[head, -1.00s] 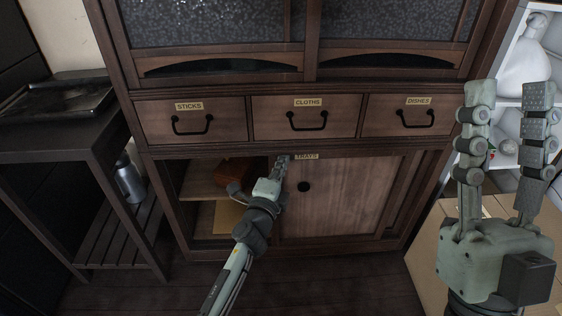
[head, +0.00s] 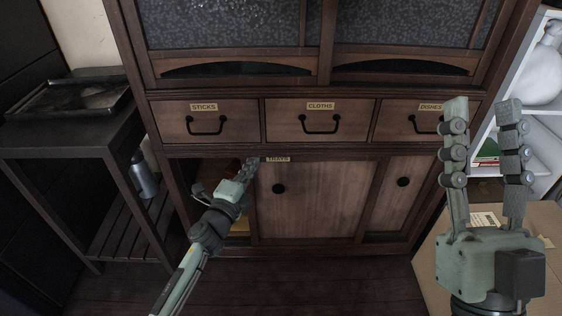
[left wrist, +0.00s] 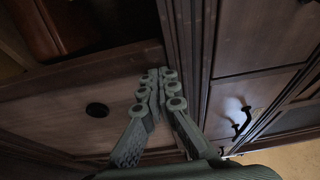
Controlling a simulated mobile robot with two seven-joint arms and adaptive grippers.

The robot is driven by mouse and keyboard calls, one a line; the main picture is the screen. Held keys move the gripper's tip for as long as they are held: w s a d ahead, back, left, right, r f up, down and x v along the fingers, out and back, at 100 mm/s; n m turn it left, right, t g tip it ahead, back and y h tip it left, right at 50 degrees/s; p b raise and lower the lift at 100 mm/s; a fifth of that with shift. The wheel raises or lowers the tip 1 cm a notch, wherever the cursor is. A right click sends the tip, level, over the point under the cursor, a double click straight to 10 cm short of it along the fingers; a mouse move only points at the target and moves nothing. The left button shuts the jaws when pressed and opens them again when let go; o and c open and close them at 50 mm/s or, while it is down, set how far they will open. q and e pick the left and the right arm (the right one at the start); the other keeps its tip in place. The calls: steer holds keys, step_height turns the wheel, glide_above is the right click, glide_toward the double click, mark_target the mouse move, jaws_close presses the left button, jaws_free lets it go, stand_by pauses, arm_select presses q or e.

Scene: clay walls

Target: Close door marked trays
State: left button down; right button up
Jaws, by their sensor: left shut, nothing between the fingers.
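The sliding door marked TRAYS (head: 318,205) is a brown wooden panel with a round black finger hole, low in the cabinet. To its left a dark opening (head: 240,226) remains, partly hidden by my left arm. My left gripper (head: 252,163) is shut and empty, its fingertips at the door's upper left edge by the label; contact is hard to tell. In the left wrist view the closed fingers (left wrist: 160,78) lie over the door edge, with the door's black hole (left wrist: 97,110) to their left. My right gripper (head: 482,106) is open and empty, raised at the right, away from the door.
A second lower panel (head: 408,200) with a black hole stands at the right. Drawers marked STICKS (head: 206,124), CLOTHS (head: 320,122) and DISHES (head: 425,122) are shut above. A dark side table (head: 55,135) stands left, a cardboard box (head: 425,265) right. The floor in front is clear.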

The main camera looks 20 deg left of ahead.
arm_select(q)
steer(key=s+a, duration=0.2)
steer(key=a, duration=0.4)
steer(key=s+a, duration=0.2)
steer(key=a, duration=0.4)
steer(key=s+a, duration=0.2)
steer(key=a, duration=0.5)
arm_select(e)
steer(key=shift+w+a+f+g, duration=0.15)
steer(key=shift+w+f+g, duration=0.1)
steer(key=shift+w+g, duration=0.1)
